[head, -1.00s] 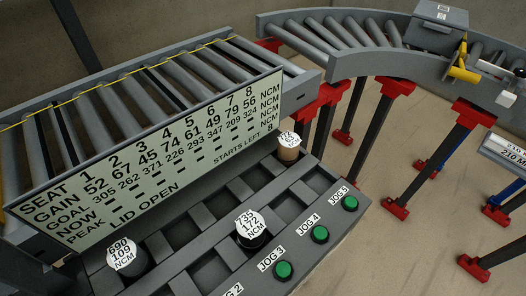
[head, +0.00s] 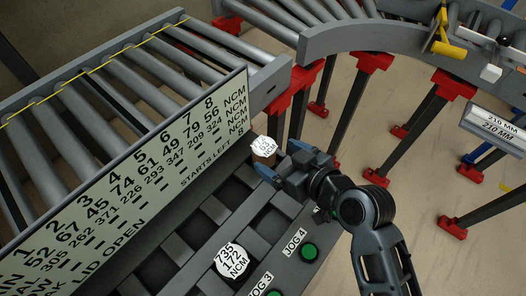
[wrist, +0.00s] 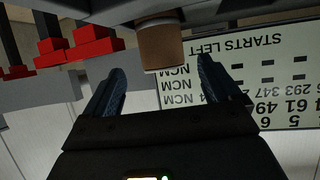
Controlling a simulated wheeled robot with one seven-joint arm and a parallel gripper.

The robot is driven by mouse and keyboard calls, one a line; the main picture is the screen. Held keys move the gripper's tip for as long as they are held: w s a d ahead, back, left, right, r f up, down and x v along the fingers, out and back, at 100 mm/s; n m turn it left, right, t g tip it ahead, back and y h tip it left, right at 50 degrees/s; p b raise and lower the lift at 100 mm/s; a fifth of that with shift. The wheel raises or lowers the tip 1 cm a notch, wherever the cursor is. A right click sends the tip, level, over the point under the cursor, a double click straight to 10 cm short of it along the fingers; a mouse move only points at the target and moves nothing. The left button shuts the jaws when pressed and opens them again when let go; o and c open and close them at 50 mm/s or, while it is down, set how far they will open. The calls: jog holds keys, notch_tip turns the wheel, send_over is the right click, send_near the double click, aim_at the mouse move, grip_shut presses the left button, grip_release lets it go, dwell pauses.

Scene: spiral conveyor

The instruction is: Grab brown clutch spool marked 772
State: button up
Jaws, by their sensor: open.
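The brown spool (head: 264,159) stands upright at the far right end of the grey rack, with a white tag on top whose print is too small to read surely. In the wrist view the brown spool (wrist: 161,47) shows as a tan cylinder ahead of the fingers, between their lines. My gripper (head: 281,161) is open beside the spool, on its right in the head view. In the wrist view the blue fingers of my gripper (wrist: 160,72) are spread wide with nothing between them; the spool appears beyond their tips.
A spool tagged 735 172 NCM (head: 232,262) sits in the rack nearer the front. The display panel (head: 130,180) stands left of the brown spool. Green jog buttons (head: 309,251) line the rack's right edge. Roller conveyors (head: 150,70) run behind, on red-footed legs (head: 374,178).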

aim_at(269, 151)
jog(key=p+x, duration=0.1)
jog(key=x, duration=0.4)
jog(key=shift+w+a, duration=0.25)
jog(key=shift+a, duration=0.15)
jog(key=c, duration=1.2)
jog(key=shift+c, duration=0.4)
jog(key=shift+r, duration=0.1)
